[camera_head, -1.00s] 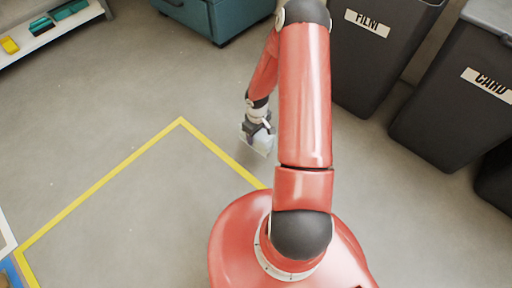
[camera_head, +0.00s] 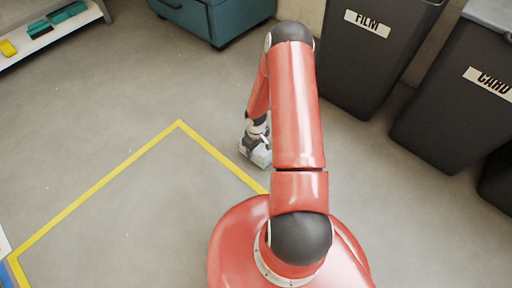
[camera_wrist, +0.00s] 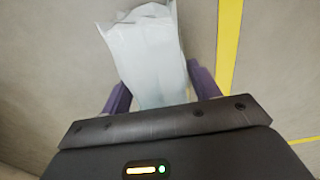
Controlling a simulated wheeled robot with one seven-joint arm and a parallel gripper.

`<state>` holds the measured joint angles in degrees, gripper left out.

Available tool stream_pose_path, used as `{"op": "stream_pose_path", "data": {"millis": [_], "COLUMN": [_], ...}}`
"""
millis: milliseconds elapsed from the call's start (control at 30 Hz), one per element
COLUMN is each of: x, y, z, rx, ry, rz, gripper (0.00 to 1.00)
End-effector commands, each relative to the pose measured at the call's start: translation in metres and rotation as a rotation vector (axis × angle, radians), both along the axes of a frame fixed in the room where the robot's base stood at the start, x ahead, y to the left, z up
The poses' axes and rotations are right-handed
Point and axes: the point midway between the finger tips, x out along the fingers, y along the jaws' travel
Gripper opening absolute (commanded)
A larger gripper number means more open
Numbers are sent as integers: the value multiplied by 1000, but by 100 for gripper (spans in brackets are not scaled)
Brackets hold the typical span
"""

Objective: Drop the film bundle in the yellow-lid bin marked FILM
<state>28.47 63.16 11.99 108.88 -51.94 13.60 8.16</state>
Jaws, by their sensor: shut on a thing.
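The film bundle (camera_wrist: 150,55) is a pale, translucent wrapped block in the wrist view. My gripper (camera_wrist: 160,90) is shut on it, with a dark finger on each side. In the head view my gripper (camera_head: 257,146) and the pale bundle (camera_head: 258,156) show low beside my arm, partly hidden by it. The dark grey bin marked FILM (camera_head: 372,60) stands at the upper right. Its top is cut off by the picture edge, so its lid is not in view.
A dark bin marked CARD (camera_head: 455,110) stands right of the FILM bin. A teal cabinet (camera_head: 215,18) is at the top. A white shelf (camera_head: 55,35) with small items is at the upper left. Yellow floor tape (camera_head: 110,170) marks a corner on open grey floor.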

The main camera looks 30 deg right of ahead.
Motion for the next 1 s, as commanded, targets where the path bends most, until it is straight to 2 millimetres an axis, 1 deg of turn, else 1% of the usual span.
{"op": "stream_pose_path", "data": {"millis": [33,167,433,567,667,900,1000], "x": [0,0,0,1,1,1,0], "y": [0,0,0,0,-1,-1,-1], "z": [-1,-1,0,8,25,78,97], "rx": [0,0,0,-1,-1,-1,-1], "ry": [0,0,0,-1,-4,-4,-3], "rz": [0,0,0,0,-3,-2,-2], "gripper": [65,82,83,83,83,83,83]}}
